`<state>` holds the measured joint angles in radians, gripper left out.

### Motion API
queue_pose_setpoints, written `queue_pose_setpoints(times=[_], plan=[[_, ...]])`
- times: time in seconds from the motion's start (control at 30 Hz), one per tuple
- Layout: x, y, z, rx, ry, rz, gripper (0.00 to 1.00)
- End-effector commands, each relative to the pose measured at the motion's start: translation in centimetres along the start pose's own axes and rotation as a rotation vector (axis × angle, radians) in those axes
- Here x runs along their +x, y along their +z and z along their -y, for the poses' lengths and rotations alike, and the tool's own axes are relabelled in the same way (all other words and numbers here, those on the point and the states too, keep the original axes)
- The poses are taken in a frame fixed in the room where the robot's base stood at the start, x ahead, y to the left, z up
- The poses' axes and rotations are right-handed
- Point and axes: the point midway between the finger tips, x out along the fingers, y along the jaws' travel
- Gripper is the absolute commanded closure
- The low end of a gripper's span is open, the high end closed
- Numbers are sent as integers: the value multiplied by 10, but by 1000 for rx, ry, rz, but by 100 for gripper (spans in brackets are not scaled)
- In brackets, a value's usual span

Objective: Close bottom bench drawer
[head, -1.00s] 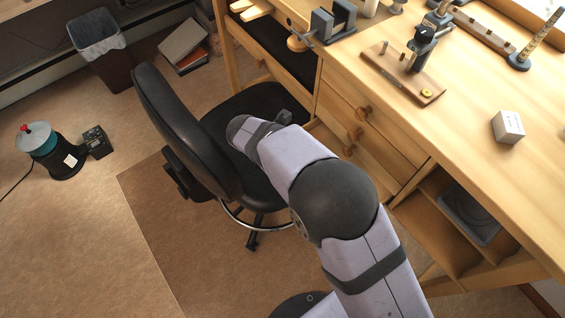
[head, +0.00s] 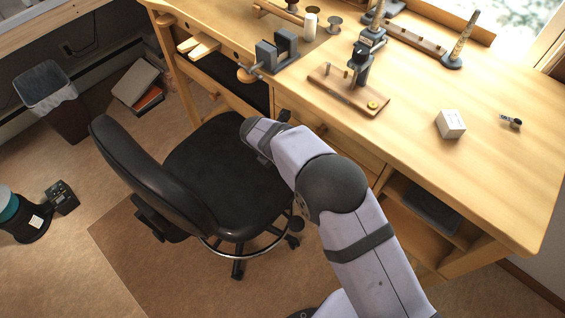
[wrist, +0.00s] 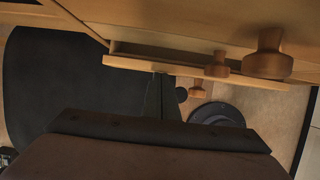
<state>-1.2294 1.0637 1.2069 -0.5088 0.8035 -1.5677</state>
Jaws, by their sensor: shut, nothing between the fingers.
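The bench drawers are wooden with round knobs. In the head view the upper drawer's knob (head: 323,128) shows, while my arm hides the lower fronts. In the wrist view a large knob (wrist: 268,60) is nearest, with a smaller knob (wrist: 217,66) and a lowest knob (wrist: 198,91) below it. A low drawer front (wrist: 170,66) sticks out with a narrow gap behind its top edge, so it looks partly open. My gripper (wrist: 160,130) fills the bottom of the wrist view, shut and empty, apart from the drawer fronts. Its tip is mostly hidden in the head view.
A black office chair (head: 215,165) stands close to the bench, left of my arm. The wooden bench top (head: 420,165) holds a vise (head: 277,50) and a white box (head: 451,124). An open shelf (head: 410,235) lies right of the drawers.

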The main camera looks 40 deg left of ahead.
Motion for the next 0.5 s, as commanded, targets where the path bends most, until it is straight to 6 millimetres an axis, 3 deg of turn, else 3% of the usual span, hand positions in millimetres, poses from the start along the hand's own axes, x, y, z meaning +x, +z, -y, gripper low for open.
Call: queue_pose_setpoints(times=[0.27, 0.5], plan=[[-8, -1, 1, -1, -2, -2, 100], [-34, 1, 0, -1, 0, -1, 100]])
